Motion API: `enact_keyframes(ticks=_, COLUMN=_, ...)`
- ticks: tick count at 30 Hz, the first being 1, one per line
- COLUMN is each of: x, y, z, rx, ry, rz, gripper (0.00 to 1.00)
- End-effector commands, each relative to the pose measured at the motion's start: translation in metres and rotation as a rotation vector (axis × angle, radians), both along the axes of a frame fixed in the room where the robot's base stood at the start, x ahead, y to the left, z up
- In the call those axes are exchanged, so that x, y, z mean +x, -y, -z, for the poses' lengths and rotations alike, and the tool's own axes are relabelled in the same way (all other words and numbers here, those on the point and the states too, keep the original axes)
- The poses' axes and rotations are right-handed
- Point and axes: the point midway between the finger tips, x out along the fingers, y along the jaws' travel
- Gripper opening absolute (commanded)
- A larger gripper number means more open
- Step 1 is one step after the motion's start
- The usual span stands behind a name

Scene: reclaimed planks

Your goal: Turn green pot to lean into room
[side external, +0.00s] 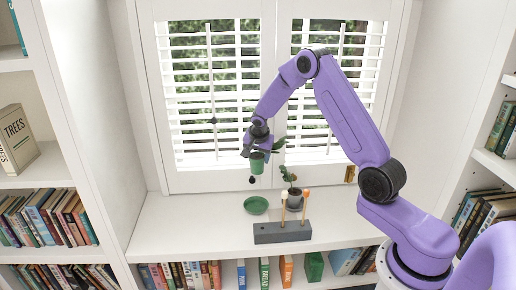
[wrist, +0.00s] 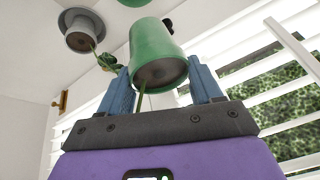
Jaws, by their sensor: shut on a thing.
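My gripper (side external: 257,149) is shut on the green pot (side external: 257,164) and holds it in the air in front of the shuttered window. The pot looks roughly upright, with its plant (side external: 279,144) reaching out to the right in the side view. In the wrist view the green pot (wrist: 158,42) sits between the blue fingers of my gripper (wrist: 163,82). Its soil side faces the camera, and a stem passes down by the fingers. The green saucer (side external: 256,205) lies empty on the sill below; only its edge (wrist: 135,2) shows in the wrist view.
A grey pot (side external: 294,201) with a plant stands on the sill to the right; it also shows in the wrist view (wrist: 79,37). A grey block (side external: 282,233) with upright sticks stands in front. A small dark object (side external: 252,180) shows below the held pot. The sill's left is clear.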

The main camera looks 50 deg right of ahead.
Motion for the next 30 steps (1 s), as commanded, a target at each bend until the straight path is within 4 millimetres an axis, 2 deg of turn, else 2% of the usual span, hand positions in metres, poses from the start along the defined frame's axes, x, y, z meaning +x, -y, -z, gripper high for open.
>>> enact_keyframes(ticks=1, x=0.001, y=-0.001, z=0.014, rx=-0.002, ry=-0.007, rz=0.021, gripper=0.16)
enact_keyframes(ticks=9, x=0.002, y=-0.002, z=0.082, rx=-0.006, ry=-0.001, rz=0.152, gripper=0.16)
enact_keyframes(ticks=15, x=0.0, y=-0.005, z=0.117, rx=0.002, ry=0.01, rz=0.216, gripper=0.16)
enact_keyframes(ticks=19, x=-0.002, y=-0.007, z=0.13, rx=0.008, ry=0.015, rz=0.242, gripper=0.16)
enact_keyframes(ticks=30, x=-0.002, y=-0.007, z=0.147, rx=0.009, ry=0.017, rz=0.251, gripper=0.16)
